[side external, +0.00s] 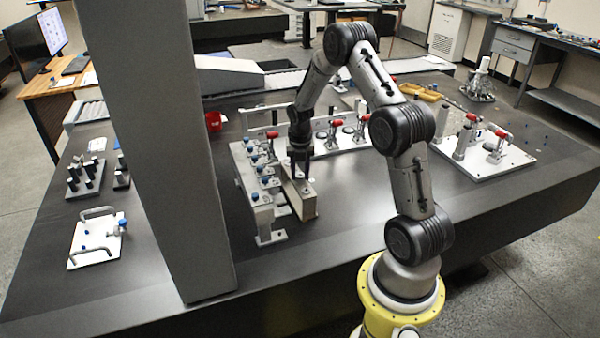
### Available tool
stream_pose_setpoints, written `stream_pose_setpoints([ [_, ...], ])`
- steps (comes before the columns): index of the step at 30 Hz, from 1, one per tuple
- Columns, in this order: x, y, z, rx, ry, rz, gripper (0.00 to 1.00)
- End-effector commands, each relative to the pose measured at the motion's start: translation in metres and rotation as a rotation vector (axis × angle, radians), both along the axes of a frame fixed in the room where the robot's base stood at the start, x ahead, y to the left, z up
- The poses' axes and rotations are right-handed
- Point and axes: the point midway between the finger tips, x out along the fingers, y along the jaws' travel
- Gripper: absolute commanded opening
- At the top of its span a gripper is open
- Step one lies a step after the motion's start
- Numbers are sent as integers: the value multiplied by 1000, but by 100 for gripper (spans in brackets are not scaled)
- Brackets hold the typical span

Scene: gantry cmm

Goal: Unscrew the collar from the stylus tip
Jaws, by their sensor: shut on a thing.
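My gripper (300,165) points down at the right side of a grey rack (262,215), above a beige-grey block (306,204). Its dark fingers are shut on a small part, mostly hidden between them. I cannot make out whether that part is the collar or the stylus tip. The rack carries several blue-topped pieces (254,170) in a row, to the left of my gripper. No collar or stylus tip can be told apart at this size.
A thick grey column (175,150) stands left of the rack. White plates with red-handled clamps (467,118) lie behind and right. A dark holder with pegs (86,178) and a white plate with bent handles (97,240) are at left. The dark table front (350,225) is clear.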

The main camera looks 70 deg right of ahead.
Motion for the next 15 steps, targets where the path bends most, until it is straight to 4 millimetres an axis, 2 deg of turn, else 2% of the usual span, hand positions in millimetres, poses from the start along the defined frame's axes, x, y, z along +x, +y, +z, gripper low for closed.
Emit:
stream_pose_setpoints([
  [6, 2, 1, 1, -1, -4, 5, 0],
  [7, 2, 1, 1, -1, -4, 4, 41],
  [12, 2, 0, 1, -2, -4, 2, 71],
  [15, 1, 0, 1, -1, -3, 2, 71],
])
